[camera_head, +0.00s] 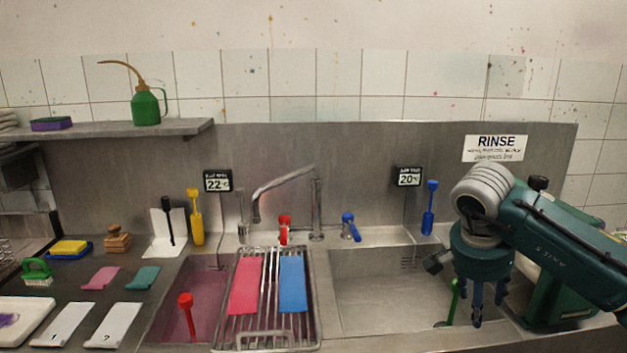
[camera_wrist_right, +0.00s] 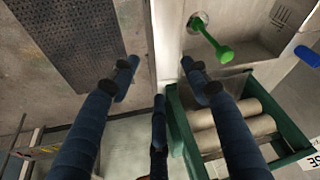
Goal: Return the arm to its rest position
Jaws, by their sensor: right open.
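My right arm (camera_head: 560,245) comes in from the right in the head view. My right gripper (camera_head: 478,305) points down over the right end of the right basin (camera_head: 375,290). Its dark blue fingers are spread and empty, and they also show in the right wrist view (camera_wrist_right: 160,88). A green stirrer (camera_head: 454,302) stands in the right basin beside the fingers, apart from them in the wrist view (camera_wrist_right: 220,48). My left gripper is not in view.
A green crate (camera_wrist_right: 183,125) with pale rolls (camera_wrist_right: 235,128) lies close to the fingers. A blue stirrer (camera_head: 429,210) stands behind the basin. A faucet (camera_head: 318,205) rises mid-counter. A rack (camera_head: 268,318) with pink and blue cloths spans the left basin.

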